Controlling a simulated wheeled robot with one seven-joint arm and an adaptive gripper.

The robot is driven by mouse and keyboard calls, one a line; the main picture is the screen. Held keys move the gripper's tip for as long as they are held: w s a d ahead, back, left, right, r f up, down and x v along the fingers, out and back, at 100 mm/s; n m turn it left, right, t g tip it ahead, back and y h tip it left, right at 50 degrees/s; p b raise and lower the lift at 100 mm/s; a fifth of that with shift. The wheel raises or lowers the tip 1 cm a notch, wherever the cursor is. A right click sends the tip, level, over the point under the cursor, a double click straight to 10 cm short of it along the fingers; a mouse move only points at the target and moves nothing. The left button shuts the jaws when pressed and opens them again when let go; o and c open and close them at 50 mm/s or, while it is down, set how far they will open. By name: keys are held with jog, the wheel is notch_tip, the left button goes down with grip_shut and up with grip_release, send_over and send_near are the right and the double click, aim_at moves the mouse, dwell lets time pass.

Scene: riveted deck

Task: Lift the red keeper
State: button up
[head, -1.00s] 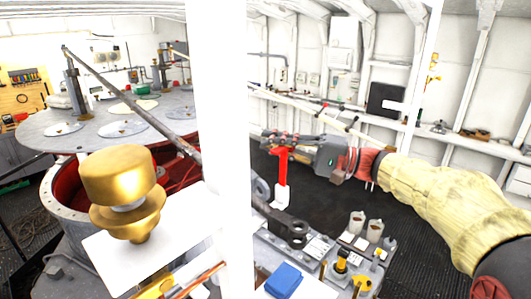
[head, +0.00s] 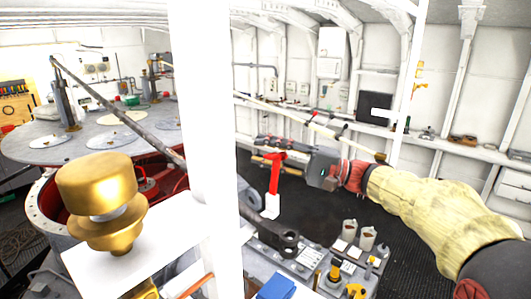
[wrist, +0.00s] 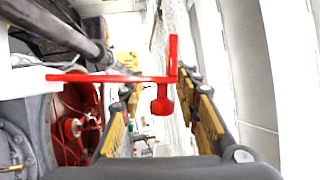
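The red keeper (head: 275,174) is a slim upright bar with a short crosspiece at its top, and a white block (head: 272,206) is at its lower end. In the wrist view the keeper (wrist: 110,77) runs in from the left as a thin bar, ending in a crosswise plate and a rounded knob between my fingers. My gripper (head: 282,147) reaches in from the right at the keeper's top. In the wrist view its yellow-padded fingers (wrist: 165,112) are apart, with visible gaps beside the knob. The plate is close to the right finger; whether they touch is unclear.
A white post (head: 205,150) stands just left of the keeper. A brass-coloured domed fitting (head: 97,190) stands at front left. A grey panel with a blue box (head: 276,288) and levers (head: 335,270) lies below. Dark floor (head: 400,250) is open at right.

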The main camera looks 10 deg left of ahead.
jog(key=d+f, duration=0.2)
jog(key=d, duration=0.9)
jog(key=shift+s+d+f, duration=0.2)
jog(key=shift+s+d, duration=0.1)
jog(key=shift+d, duration=0.05)
